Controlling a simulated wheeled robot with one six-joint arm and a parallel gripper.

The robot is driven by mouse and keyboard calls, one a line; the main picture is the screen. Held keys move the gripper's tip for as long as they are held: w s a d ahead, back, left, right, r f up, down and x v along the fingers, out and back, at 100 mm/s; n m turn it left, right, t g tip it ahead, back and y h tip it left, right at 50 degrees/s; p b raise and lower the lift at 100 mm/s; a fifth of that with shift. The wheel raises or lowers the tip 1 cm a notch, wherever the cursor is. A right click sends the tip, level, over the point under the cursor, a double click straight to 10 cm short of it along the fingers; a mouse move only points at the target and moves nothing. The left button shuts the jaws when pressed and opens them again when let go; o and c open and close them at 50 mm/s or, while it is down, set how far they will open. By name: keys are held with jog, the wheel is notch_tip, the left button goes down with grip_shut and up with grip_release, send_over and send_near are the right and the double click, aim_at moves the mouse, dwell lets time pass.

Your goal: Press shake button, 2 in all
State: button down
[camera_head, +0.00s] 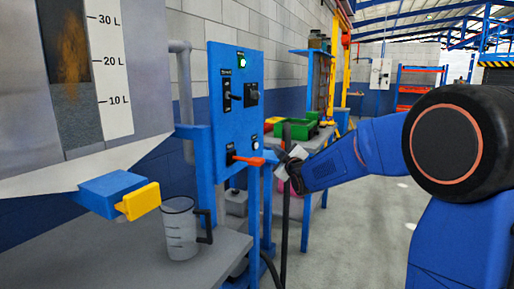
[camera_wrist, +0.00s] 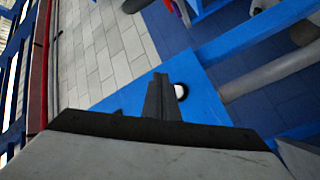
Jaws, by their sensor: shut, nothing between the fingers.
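The blue control panel (camera_head: 217,125) stands upright at the centre of the head view, and its blue face (camera_wrist: 205,75) fills the middle of the wrist view. A small white round button (camera_head: 254,139) sits low on its right side. It also shows in the wrist view (camera_wrist: 180,91), just right of my fingertips and partly hidden by them. No label naming the shake button can be read. My gripper (camera_head: 281,157) is shut and empty, to the lower right of the white button; its fingers (camera_wrist: 159,80) point at the panel. Whether they touch it cannot be told.
An orange lever (camera_head: 248,161) sticks out below the white button, close to my gripper. A green-lit button (camera_head: 241,61), a switch (camera_head: 236,97) and a black knob (camera_head: 252,94) are higher up. A clear jug (camera_head: 180,229) stands under a yellow-ended spout (camera_head: 139,201).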

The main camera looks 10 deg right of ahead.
aim_at(256, 146)
jog(key=s+d, duration=0.2)
jog(key=d, duration=0.1)
jog(key=shift+s, duration=0.1)
dwell(0.3)
jog(key=w+a, duration=0.5)
jog(key=a, duration=0.2)
dwell(0.5)
jog(key=shift+w+a, duration=0.15)
dwell(1.9)
jog(key=shift+w+a, duration=0.2)
